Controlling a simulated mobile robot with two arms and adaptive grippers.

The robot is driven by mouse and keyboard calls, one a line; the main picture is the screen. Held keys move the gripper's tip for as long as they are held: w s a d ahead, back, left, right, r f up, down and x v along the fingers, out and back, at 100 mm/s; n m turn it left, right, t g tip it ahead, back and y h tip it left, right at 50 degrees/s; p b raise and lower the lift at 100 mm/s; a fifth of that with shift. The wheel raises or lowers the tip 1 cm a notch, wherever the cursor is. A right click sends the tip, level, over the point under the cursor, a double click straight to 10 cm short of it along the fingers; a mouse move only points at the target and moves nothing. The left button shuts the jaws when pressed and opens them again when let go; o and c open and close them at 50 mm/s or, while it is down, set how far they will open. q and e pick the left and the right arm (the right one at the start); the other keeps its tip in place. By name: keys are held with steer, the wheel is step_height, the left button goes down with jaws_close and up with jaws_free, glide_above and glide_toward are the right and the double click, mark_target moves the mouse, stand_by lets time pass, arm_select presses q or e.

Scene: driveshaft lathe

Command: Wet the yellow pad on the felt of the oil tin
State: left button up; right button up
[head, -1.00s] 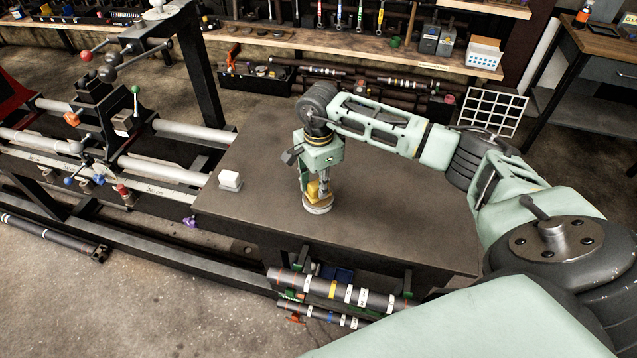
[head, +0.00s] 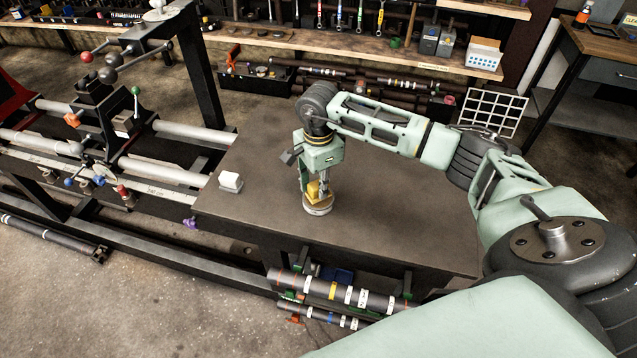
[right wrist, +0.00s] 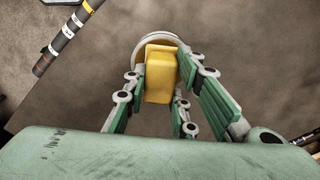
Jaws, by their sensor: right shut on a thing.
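The yellow pad (head: 313,191) is held in my right gripper (head: 318,190), which points down over the table. In the right wrist view the yellow pad (right wrist: 160,80) sits between the two fingers of the right gripper (right wrist: 162,82). The round oil tin (head: 318,209) stands on the table directly below the pad. Its pale rim (right wrist: 135,48) shows around the pad's far end in the right wrist view. The pad appears to meet the tin's top, but the contact with the felt is hidden. My left gripper is not in view.
A white block (head: 230,181) sits on the dark table (head: 400,235) near its left edge. The lathe (head: 170,172) stands to the left. Marked shafts (head: 340,292) hang along the table's front side. The table's middle and right are clear.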

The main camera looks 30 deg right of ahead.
steer(key=shift+r+p, duration=1.5)
steer(key=shift+r, duration=1.75)
steer(key=shift+w, duration=0.1)
